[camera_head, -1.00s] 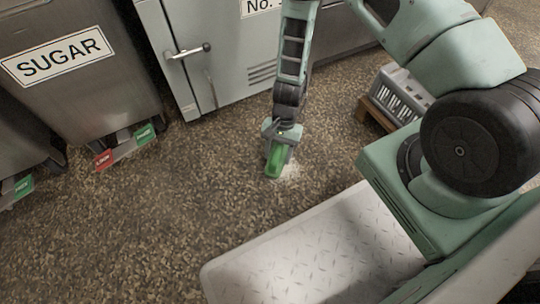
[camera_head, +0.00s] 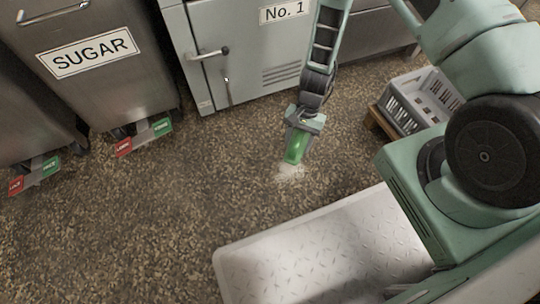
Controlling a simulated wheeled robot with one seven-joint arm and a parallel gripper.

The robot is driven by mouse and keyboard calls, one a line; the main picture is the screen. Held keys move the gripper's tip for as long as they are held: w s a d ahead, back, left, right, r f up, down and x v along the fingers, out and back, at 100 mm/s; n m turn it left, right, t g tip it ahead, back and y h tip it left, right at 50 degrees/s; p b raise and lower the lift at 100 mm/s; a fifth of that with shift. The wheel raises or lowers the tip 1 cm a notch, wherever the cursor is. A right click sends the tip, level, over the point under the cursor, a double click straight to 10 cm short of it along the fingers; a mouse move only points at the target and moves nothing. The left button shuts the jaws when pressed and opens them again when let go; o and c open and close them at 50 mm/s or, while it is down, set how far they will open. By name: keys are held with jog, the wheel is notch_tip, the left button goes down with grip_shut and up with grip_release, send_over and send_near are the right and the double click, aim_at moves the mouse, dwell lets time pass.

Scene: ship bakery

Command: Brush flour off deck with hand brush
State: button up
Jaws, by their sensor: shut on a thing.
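My gripper (camera_head: 303,122) points down near the deck and is shut on the green hand brush (camera_head: 296,148). The brush is tilted, with its lower end at the far edge of a small pale patch of flour (camera_head: 290,172). The flour lies on the brown speckled deck (camera_head: 170,215). The bristles are hidden or too small to make out, and I cannot tell if they touch the deck.
A grey cabinet marked No. 1 (camera_head: 246,58) stands behind. A steel SUGAR bin (camera_head: 95,85) with a red and green pedal is at the upper left. A grey crate (camera_head: 420,100) sits right. Open deck lies left of the flour.

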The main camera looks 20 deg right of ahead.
jog(key=shift+r+p, duration=1)
jog(key=shift+r, duration=0.4)
